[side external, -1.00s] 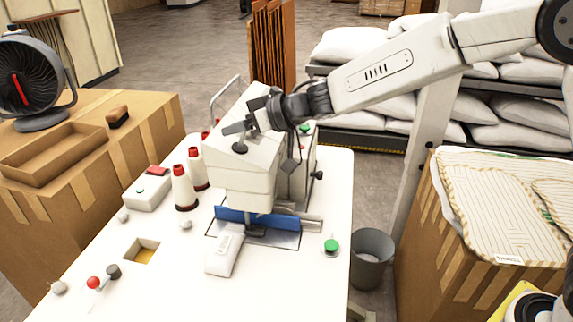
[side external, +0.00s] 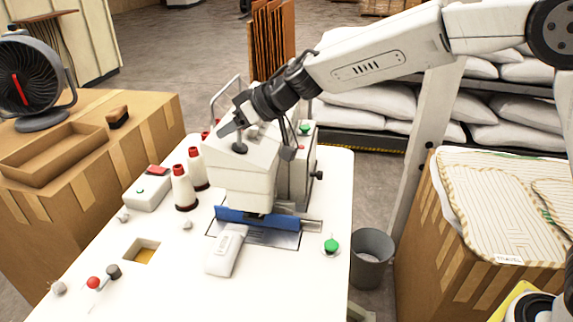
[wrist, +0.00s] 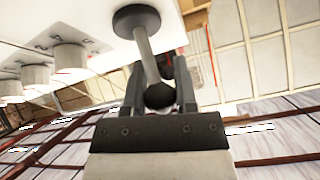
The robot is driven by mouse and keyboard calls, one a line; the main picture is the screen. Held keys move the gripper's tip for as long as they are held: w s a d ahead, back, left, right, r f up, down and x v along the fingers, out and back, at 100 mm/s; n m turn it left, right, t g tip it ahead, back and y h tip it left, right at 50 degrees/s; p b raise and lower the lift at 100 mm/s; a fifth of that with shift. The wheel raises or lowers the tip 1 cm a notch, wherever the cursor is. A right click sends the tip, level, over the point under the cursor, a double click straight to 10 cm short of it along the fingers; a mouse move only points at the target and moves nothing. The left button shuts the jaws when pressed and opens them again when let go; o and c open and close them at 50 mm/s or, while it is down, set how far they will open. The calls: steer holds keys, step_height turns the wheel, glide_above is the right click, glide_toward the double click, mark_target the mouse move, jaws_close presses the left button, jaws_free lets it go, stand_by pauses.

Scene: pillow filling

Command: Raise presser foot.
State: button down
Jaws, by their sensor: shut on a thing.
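The white sewing machine (side external: 240,180) stands on the white table. My gripper (side external: 232,125) is at this lever, above the head. In the wrist view, my gripper (wrist: 160,88) is shut on the lever's dark knob (wrist: 160,97), with the grey rod (wrist: 147,55) running to its round base. The presser foot (side external: 255,216) appears up under the head by the blue guide, clear of the metal plate (side external: 270,236); it is small and partly hidden.
A small white device (side external: 226,252) lies in front of the plate. Red-topped thread cones (side external: 183,190) stand left of the machine. A green button (side external: 331,246) sits at the right. A wire frame rises behind the head.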

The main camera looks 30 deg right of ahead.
steer(key=shift+w+a+f+g+h, duration=0.15)
steer(key=shift+w+a+g+h, duration=0.25)
steer(key=shift+g+h, duration=0.45)
stand_by(0.4)
steer(key=shift+c, duration=2)
jaws_free()
steer(key=shift+s, duration=0.1)
steer(key=v, duration=0.7)
steer(key=shift+d+r, duration=0.2)
steer(key=shift+r, duration=0.1)
steer(key=shift+s+f+y, duration=0.1)
steer(key=shift+s+y, duration=0.15)
steer(key=shift+y, duration=0.1)
